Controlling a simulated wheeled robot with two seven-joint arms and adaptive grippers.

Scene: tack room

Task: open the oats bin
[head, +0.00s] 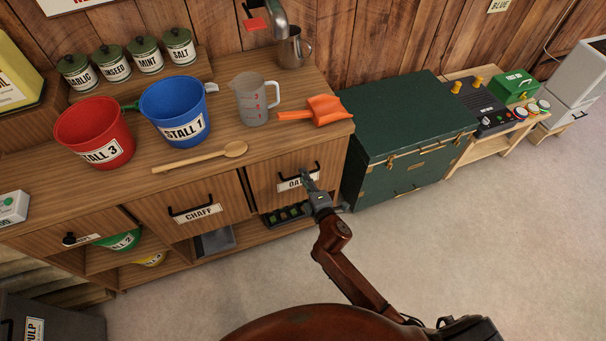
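The oats bin (265,187) is a wooden tilt-front or drawer in the counter's right end, below the orange scoop. Its front looks flush with the cabinet. Its dark handle (313,166) sits above a white label (288,185), which reads "OA" before my gripper hides the rest. My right gripper (306,176) is right at the handle and label, its arm coming up from below. The fingers are small and overlap the handle, so I cannot tell whether they are open or closed around it. My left gripper is not in view.
The counter (215,168) carries a wooden spoon (200,158), red bucket (95,130), blue bucket (173,110), measuring jug (254,100) and orange scoop (318,109). The chaff bin (213,208) is left of the oats bin. A green trunk (405,175) stands close on the right. The floor in front is clear.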

